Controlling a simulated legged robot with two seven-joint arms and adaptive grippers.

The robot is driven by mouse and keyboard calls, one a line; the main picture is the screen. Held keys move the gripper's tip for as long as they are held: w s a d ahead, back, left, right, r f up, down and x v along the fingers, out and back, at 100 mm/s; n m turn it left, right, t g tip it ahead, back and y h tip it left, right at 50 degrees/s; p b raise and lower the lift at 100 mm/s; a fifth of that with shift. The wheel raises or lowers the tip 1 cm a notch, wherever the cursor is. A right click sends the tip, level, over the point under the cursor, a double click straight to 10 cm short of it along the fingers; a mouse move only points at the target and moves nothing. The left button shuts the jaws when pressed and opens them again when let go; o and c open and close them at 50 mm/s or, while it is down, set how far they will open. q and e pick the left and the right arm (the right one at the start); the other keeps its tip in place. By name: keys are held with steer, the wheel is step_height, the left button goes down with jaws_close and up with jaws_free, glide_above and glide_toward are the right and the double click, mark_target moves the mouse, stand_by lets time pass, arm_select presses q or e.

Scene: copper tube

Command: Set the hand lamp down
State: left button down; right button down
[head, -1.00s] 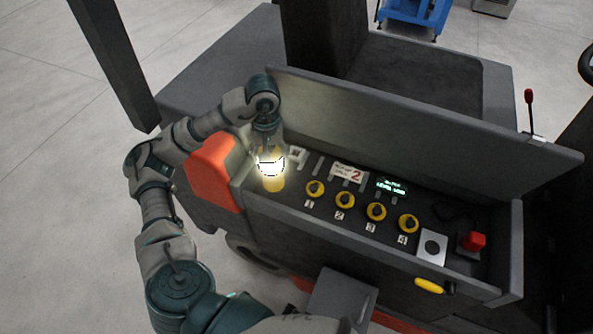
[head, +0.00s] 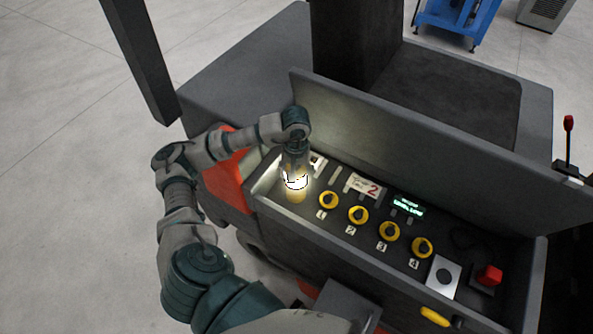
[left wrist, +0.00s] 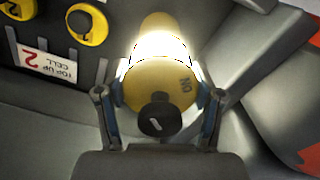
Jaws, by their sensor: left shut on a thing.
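The hand lamp (head: 296,192) is yellow with a brightly glowing band, and it is lit. It is at the left end of the dark panel tray (head: 375,278), left of the yellow knobs. My left gripper (head: 295,176) is above it and closed around it. In the left wrist view, the lamp's yellow end (left wrist: 160,86) with "ON" lettering and a black knob (left wrist: 158,116) sits between both fingers of my left gripper (left wrist: 158,105). Whether the lamp's far end touches the panel I cannot tell. My right gripper is not in view.
Several yellow knobs (head: 358,215) run along the panel, with a white card marked 2 (head: 364,186) and a green lit display (head: 408,207) behind them. A red button (head: 489,275) is at the right. A tall back wall (head: 430,160) rises behind the panel.

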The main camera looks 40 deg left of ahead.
arm_select(q)
steer(key=shift+s+a, duration=0.1)
steer(key=shift+a, duration=0.35)
steer(key=shift+c, duration=0.8)
jaws_free()
steer(key=shift+a+f, duration=0.25)
steer(key=shift+a, duration=0.2)
steer(key=r, duration=0.4)
steer(key=d+r+b, duration=0.1)
steer(key=r, duration=0.4)
steer(key=r+p, duration=0.1)
steer(key=r, duration=0.1)
steer(key=shift+a+r, duration=0.1)
steer(key=shift+a, duration=0.3)
steer(key=shift+d+r, duration=0.15)
steer(key=shift+r, duration=0.4)
steer(key=shift+d, duration=0.25)
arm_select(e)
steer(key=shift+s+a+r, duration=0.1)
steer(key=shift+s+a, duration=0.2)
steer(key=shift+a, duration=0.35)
